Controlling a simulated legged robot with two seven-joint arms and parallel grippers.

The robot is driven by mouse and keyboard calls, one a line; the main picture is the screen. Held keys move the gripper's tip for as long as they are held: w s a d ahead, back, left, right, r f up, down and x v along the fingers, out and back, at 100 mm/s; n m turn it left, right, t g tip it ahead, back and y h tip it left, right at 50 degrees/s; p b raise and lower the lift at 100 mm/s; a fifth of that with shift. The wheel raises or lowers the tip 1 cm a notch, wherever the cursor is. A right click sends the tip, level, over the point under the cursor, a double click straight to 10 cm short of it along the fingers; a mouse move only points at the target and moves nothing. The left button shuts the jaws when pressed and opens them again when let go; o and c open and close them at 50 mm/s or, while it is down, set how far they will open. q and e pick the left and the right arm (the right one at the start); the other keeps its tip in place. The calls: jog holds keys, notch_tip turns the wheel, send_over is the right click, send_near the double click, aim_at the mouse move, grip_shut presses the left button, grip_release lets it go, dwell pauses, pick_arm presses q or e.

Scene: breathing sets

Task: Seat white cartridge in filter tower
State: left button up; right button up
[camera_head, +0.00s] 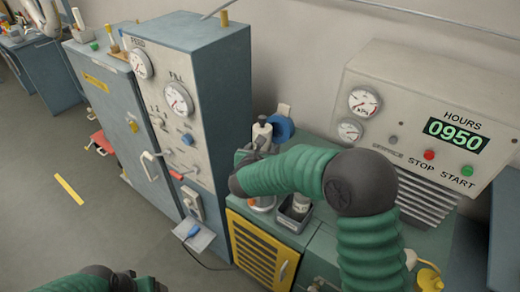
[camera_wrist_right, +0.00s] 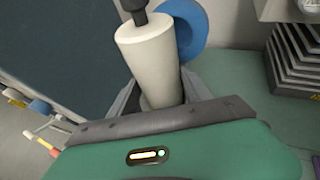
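The white cartridge (camera_wrist_right: 150,55) is a pale cylinder with a dark knob at its top end, close in front of the right wrist camera. My right gripper (camera_wrist_right: 160,88) has a grey finger on each side of it and looks closed around its lower part. In the head view the cartridge (camera_head: 262,132) shows above the bench, just beyond my dark right wrist. I cannot make out the filter tower clearly; my green right arm covers much of that bench area. My left gripper (camera_head: 142,283) is only partly in view at the bottom edge, its fingers unclear.
A blue round part (camera_head: 284,128) stands right behind the cartridge. A grey tray (camera_head: 291,222) with a pale cylinder (camera_head: 301,204) sits on the green bench. A tall gauge cabinet (camera_head: 215,90) is left; an hours panel (camera_head: 430,120) is at back right.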

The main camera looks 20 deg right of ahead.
jog(key=shift+o, duration=1.1)
jog(key=shift+a, duration=0.1)
jog(key=shift+o, duration=0.4)
jog(key=shift+d, duration=0.6)
jog(key=shift+d+r, duration=0.1)
jog(key=a+b+v, duration=0.1)
jog(key=v, duration=1.1)
jog(key=s+d+f+m+g, duration=0.6)
jog(key=s+d+f+m, duration=0.2)
jog(key=s+f+m, duration=0.15)
pick_arm(q)
jog(key=shift+d+f, duration=0.4)
jog(key=shift+f, duration=0.1)
pick_arm(e)
jog(key=s+a+f+m+g+y, duration=0.1)
jog(key=s+f+m+y, duration=0.2)
jog(key=s+m, duration=0.3)
jog(key=s+a+f+m+g+y, duration=0.1)
jog(key=s+m, duration=0.5)
jog(key=m, duration=0.9)
notch_tip(320, 180, down, 2)
jog(key=shift+f+g+y, duration=0.1)
jog(key=shift+g+y, duration=0.4)
jog(key=shift+y, duration=0.5)
